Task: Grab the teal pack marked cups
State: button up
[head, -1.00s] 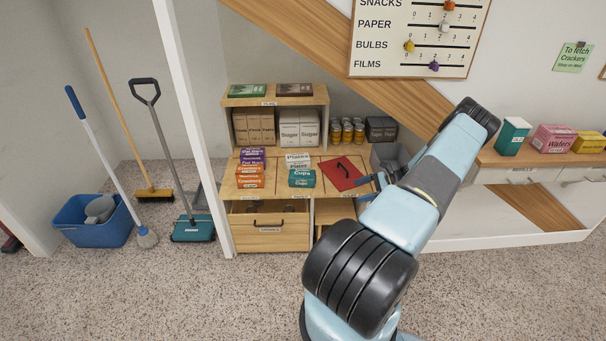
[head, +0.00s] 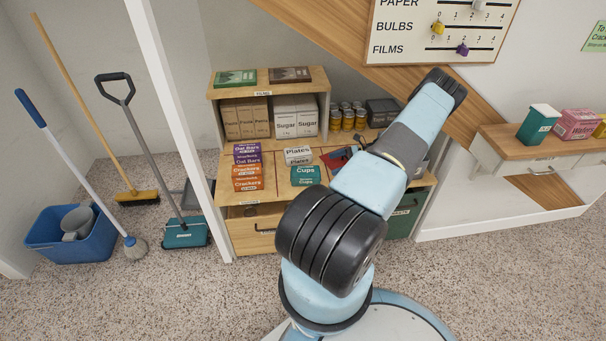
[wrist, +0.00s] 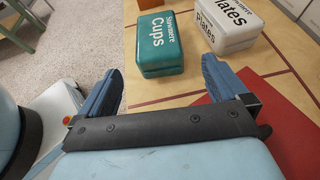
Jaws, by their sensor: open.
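The teal pack marked Cups (head: 305,175) lies on the wooden shelf top, in front of the white Plates pack (head: 298,156). In the wrist view the teal pack (wrist: 160,50) lies ahead of my gripper (wrist: 165,88), slightly left of centre, with its label facing up. The white Plates pack (wrist: 228,22) is close to its right. My gripper is open with its two blue fingers apart and nothing between them. The pack is beyond the fingertips, not touching them. In the head view my arm hides most of the gripper.
Oat Bars (head: 247,152) and Crackers packs (head: 246,178) stand left of the teal pack. A red panel (wrist: 270,112) lies on the right side of the shelf top. Sugar bags (head: 297,116) and cans stand behind. A white post (head: 172,110) rises at the left.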

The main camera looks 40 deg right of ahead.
aim_at(311, 171)
jog(key=x, duration=0.7)
jog(key=shift+w+a, duration=0.1)
jog(key=shift+r+x, duration=0.1)
jog(key=shift+x, duration=1.3)
jog(key=shift+r+x, duration=0.15)
jog(key=shift+x, duration=1.25)
jog(key=shift+a, duration=0.2)
jog(key=c, duration=0.9)
